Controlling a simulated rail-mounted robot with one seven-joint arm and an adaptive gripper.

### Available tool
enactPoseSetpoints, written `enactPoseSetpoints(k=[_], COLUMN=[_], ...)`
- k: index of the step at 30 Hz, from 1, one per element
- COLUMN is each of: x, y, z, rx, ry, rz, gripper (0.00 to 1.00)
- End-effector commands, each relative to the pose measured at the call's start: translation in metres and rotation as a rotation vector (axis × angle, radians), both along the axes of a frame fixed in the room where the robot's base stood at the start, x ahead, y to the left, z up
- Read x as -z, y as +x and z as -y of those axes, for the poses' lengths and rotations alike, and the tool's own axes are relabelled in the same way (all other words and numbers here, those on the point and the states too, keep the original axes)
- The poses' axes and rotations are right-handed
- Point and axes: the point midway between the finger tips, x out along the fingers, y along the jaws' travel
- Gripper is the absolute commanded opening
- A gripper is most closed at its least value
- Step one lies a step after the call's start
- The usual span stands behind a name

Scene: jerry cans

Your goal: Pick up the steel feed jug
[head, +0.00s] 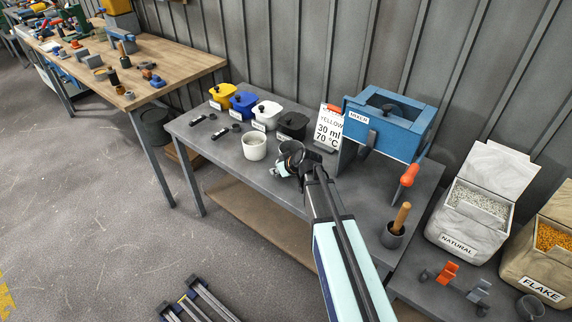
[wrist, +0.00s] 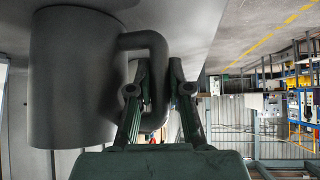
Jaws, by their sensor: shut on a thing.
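The steel feed jug (wrist: 72,80) is a plain grey cylinder with a looped side handle, filling the left of the wrist view. My gripper (wrist: 158,88) is shut on the handle, with one finger on each side of it.
A white cup (head: 254,147) stands just left of the jug. Lidded tubs (head: 245,103) line the back of the table (head: 205,150).

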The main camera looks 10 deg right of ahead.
Motion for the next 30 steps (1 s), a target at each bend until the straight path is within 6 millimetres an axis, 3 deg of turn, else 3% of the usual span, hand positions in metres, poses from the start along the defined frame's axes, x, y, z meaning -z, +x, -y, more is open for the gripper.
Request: enactPoseSetpoints(k=[8, 14, 20, 30], x=[-0.004, -0.020, -0.054, -0.134], y=[0.000, 0.000, 0.000, 0.002], z=[0.000, 0.000, 0.000, 0.000], rx=[0.000, -0.001, -0.001, 0.000], ry=[0.000, 0.000, 0.000, -0.001], rz=[0.000, 0.004, 0.005, 0.005], gripper=[0.00, 0.00, 0.00, 0.00])
